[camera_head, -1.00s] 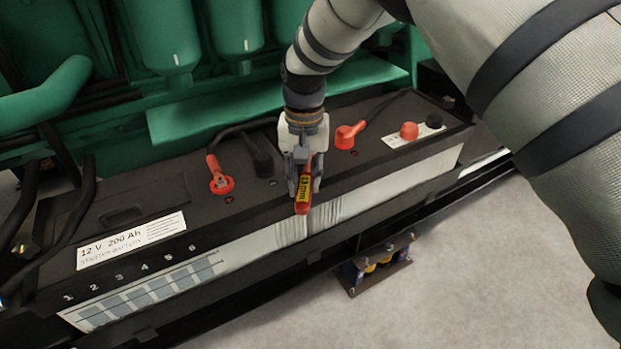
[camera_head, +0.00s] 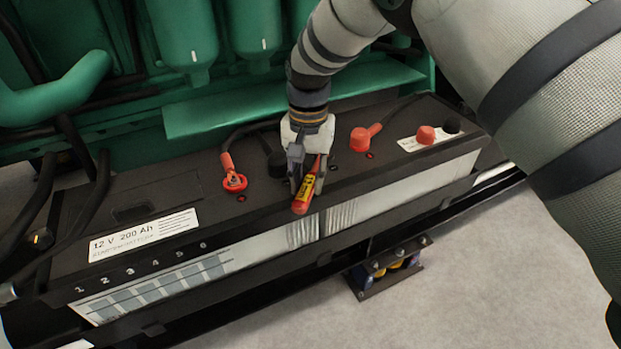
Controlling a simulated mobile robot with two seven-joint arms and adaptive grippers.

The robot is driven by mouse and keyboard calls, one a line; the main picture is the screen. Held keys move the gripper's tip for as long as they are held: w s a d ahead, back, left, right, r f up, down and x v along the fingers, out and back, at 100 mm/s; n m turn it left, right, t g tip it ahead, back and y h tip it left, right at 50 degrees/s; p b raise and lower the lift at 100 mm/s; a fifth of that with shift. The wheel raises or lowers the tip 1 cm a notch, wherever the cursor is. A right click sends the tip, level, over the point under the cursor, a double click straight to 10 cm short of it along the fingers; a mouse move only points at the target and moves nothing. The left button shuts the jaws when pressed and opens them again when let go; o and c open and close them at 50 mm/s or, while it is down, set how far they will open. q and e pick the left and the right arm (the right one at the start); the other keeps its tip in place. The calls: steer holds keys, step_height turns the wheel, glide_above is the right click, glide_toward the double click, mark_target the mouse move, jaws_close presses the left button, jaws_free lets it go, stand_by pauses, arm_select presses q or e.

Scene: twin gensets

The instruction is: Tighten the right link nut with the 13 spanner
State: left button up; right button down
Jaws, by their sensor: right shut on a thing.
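My right gripper (camera_head: 308,180) is shut on a spanner (camera_head: 304,196) with a red and yellow handle. A black marking on its yellow band is too small to read surely. The handle points toward the front edge of the battery top, and the spanner's far end is hidden by the gripper. The gripper is over the battery (camera_head: 170,190), between a red ring terminal (camera_head: 234,182) on the left and a red terminal cap (camera_head: 361,139) on the right. The link nut cannot be made out; the gripper may cover it. My left gripper is not in view.
A green engine (camera_head: 190,110) with cylindrical filters (camera_head: 253,28) stands behind the battery. A red cap (camera_head: 425,135) and a black cap (camera_head: 452,125) sit at the battery's right end. A small bracket holding coloured parts (camera_head: 388,268) is below the front, above open grey floor (camera_head: 470,290).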

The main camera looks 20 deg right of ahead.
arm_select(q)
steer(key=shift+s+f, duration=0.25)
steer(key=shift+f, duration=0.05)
arm_select(e)
steer(key=shift+w+a+m, duration=0.45)
steer(key=shift+a+m, duration=0.05)
steer(key=shift+a, duration=0.05)
steer(key=shift+w+a+m+b, duration=0.4)
steer(key=shift+w+m+b, duration=0.1)
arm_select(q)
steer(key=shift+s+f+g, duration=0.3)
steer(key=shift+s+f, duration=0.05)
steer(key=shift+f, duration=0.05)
arm_select(e)
steer(key=shift+w+a+r, duration=0.1)
steer(key=shift+a, duration=0.05)
